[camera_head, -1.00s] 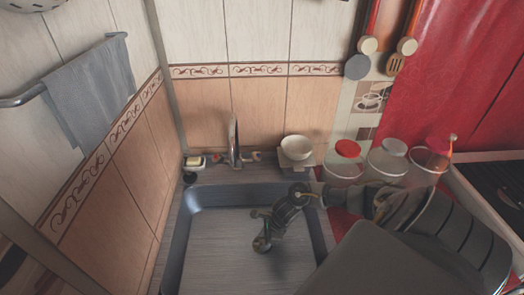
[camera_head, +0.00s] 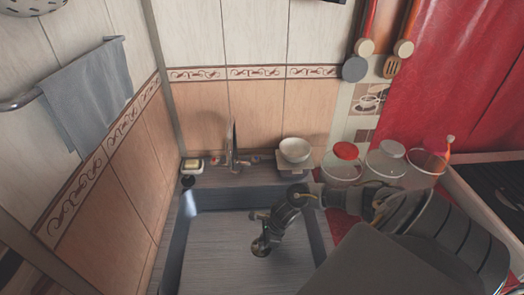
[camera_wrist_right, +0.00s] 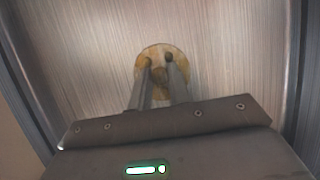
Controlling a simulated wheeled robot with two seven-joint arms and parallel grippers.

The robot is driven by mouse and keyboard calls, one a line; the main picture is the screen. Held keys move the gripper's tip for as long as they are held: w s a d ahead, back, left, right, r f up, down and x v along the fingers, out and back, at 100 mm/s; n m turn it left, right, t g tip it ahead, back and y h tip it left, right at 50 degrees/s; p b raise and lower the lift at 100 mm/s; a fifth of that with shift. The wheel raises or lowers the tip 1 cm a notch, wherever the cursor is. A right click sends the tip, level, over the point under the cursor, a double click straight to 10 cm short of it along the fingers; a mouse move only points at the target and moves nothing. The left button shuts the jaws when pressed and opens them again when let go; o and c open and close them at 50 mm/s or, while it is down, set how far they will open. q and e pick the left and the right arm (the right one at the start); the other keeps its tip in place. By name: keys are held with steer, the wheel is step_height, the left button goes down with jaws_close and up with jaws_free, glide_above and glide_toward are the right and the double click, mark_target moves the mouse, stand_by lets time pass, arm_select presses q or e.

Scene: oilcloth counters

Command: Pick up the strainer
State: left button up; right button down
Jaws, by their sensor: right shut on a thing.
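The strainer is a small round brass-coloured disc, seen in the wrist view (camera_wrist_right: 160,62) at the fingertips against the brushed sink floor. In the head view the strainer (camera_head: 260,247) shows small and dark at the end of my right arm, inside the sink. My right gripper (camera_head: 263,236) reaches into the sink from the right and is shut on the strainer. In the wrist view its two fingers (camera_wrist_right: 160,75) cover part of the disc. I cannot tell how far the strainer is above the sink floor. My left gripper is not in view.
The grey sink (camera_head: 205,265) has raised walls around my right gripper. Behind it stand a faucet (camera_head: 232,150), a soap dish (camera_head: 193,165) and a white bowl (camera_head: 295,150). Glass jars, one with a red lid (camera_head: 346,150), stand at the back right.

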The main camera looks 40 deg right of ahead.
step_height(320, 180, up, 3)
steer(key=shift+d+f, duration=0.1)
steer(key=shift+f, duration=0.05)
steer(key=s+r+b, duration=0.5)
steer(key=s+r, duration=0.4)
steer(key=s, duration=0.5)
steer(key=shift+d+r, duration=0.3)
steer(key=shift+d, duration=0.15)
